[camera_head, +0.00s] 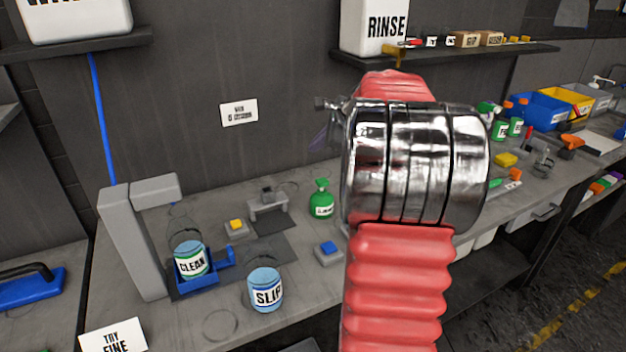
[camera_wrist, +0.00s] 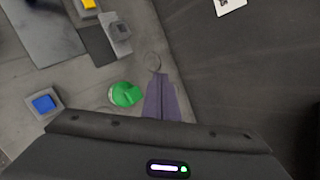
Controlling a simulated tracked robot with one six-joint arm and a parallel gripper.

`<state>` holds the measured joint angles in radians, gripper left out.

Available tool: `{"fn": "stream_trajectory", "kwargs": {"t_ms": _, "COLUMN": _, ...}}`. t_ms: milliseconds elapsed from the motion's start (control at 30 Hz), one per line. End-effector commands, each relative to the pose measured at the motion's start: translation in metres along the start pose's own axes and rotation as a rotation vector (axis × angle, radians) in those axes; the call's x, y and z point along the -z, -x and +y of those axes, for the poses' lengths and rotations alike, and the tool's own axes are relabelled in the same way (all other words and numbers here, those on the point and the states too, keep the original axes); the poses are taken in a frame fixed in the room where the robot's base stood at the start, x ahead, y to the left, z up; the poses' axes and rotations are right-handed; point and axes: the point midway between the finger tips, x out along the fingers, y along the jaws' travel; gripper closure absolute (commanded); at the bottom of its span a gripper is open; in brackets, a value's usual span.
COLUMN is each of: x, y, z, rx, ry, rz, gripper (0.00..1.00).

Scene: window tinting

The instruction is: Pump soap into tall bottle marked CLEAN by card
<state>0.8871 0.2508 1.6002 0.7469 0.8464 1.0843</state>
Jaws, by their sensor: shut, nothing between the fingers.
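The bottle marked CLEAN (camera_head: 191,261) stands upright at the blue holder (camera_head: 222,262), under the grey dispenser's overhanging head (camera_head: 154,190). A similar bottle marked SLIP (camera_head: 266,290) stands on the bench to its right. A yellow button block (camera_head: 236,229) sits behind them, and a blue button block (camera_head: 328,252) sits to the right. A small green bottle (camera_head: 321,200) stands farther back; the wrist view shows it (camera_wrist: 125,94) beside my gripper's purple fingers (camera_wrist: 162,98). My gripper is shut and empty, apart from all bottles. In the head view my arm hides most of it.
A wall card (camera_head: 239,113) has small, partly legible text; another card (camera_head: 113,338) is at front left. A RINSE tank (camera_head: 374,27) sits on a shelf above. A small grey stand (camera_head: 268,205) is behind the buttons. Coloured bins (camera_head: 541,111) stand far right.

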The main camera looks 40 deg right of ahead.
Motion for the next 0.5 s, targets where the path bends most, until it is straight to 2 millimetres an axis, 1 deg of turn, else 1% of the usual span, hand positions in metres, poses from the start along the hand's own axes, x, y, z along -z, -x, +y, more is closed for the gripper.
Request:
{"fn": "stream_trajectory", "kwargs": {"t_ms": 33, "x": 0.013, "y": -0.002, "z": -0.007, "rx": 0.011, "ry": -0.041, "rz": 0.002, "gripper": 1.00}}
{"fn": "stream_trajectory", "kwargs": {"t_ms": 133, "x": 0.024, "y": -0.002, "z": -0.016, "rx": 0.026, "ry": -0.090, "rz": 0.000, "gripper": 1.00}}
{"fn": "stream_trajectory", "kwargs": {"t_ms": 500, "x": 0.026, "y": -0.003, "z": -0.017, "rx": 0.028, "ry": -0.101, "rz": -0.001, "gripper": 1.00}}
